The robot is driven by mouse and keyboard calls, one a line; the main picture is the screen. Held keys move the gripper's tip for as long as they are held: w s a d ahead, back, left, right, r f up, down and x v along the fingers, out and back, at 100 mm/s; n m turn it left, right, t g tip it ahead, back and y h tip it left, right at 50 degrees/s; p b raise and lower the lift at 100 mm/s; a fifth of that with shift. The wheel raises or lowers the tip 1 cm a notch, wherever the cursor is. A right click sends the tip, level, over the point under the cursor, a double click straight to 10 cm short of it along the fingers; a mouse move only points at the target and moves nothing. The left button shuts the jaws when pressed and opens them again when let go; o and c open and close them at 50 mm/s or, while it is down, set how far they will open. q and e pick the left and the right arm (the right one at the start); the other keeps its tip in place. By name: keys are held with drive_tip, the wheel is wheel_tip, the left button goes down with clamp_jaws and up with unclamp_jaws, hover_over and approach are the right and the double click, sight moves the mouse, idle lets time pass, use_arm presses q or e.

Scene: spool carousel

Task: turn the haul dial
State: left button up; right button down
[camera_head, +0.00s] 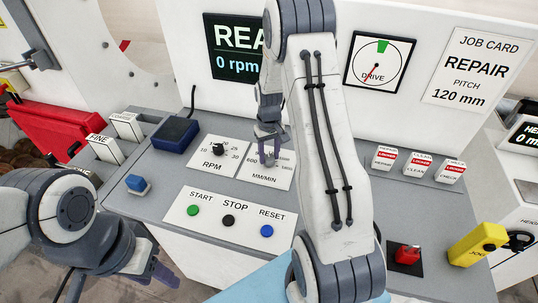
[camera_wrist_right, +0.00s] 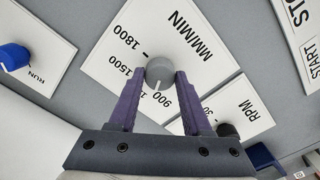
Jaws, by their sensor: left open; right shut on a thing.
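The haul dial is a grey knob (camera_wrist_right: 160,70) with a white pointer line, on the white MM/MIN plate (camera_wrist_right: 112,62). In the right wrist view the pointer faces the gripper, between the 1500 and 900 marks; the label there is partly hidden. My right gripper (camera_head: 268,153) is shut on the knob, with one purple finger on each side. In the head view the fingers mostly hide the knob. My left gripper (camera_head: 153,274) is open and empty at the lower left, in front of the console and away from the dial.
The black RPM knob (camera_head: 218,149) is close beside the MM/MIN plate. Start, stop and reset buttons (camera_head: 228,220) lie in front. A screen (camera_head: 236,62) reads 0 rpm. The drive gauge needle (camera_head: 371,74) points lower left, away from the green mark. A job card (camera_head: 471,68) reads REPAIR, pitch 120 mm.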

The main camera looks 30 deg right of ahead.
sight(269, 157)
drive_tip(key=m, duration=0.4)
drive_tip(key=shift+m, duration=0.4)
idle(0.4)
drive_tip(key=shift+c, duration=1.7)
unclamp_jaws()
wheel_tip(269, 157, up, 11)
drive_tip(key=b, duration=0.2)
drive_tip(key=shift+f+b, duration=0.2)
drive_tip(key=shift+b, duration=0.15)
